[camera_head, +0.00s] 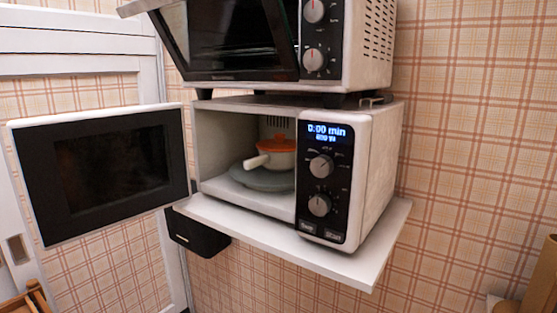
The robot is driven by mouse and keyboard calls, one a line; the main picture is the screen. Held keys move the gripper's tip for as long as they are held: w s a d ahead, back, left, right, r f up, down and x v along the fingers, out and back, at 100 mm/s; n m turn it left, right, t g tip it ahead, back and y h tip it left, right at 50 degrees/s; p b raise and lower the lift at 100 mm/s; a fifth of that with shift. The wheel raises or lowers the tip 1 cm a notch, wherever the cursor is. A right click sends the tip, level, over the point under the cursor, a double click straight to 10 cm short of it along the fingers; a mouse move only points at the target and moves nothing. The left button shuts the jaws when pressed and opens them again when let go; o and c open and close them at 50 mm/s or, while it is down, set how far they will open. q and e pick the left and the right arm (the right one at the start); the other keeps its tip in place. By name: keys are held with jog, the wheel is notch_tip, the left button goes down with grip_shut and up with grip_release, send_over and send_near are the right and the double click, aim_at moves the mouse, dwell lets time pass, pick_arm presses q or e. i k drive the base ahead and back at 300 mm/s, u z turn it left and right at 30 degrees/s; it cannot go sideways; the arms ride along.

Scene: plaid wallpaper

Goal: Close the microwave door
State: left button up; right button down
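The white microwave (372,165) stands on a white wall shelf. Its door (98,167), a black panel with a white frame and dark window, is swung wide open to the left. The cavity is exposed and holds a small pot with an orange lid (277,145) and a pale handle on a grey turntable (262,177). The control panel (323,180) on the right has a lit blue display and two knobs. Neither of my grippers shows in the head view.
A toaster oven (362,45) with its glass door tilted open sits on top of the microwave. The white shelf (345,266) juts out below, with a black box (197,234) under its left end. A white-framed panel (70,42) is behind the door. Wooden items are at the lower corners.

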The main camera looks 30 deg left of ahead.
aim_at(97, 172)
jog(key=z, duration=0.55)
jog(key=k, duration=0.25)
jog(key=u, duration=2.25)
jog(key=i, duration=0.55)
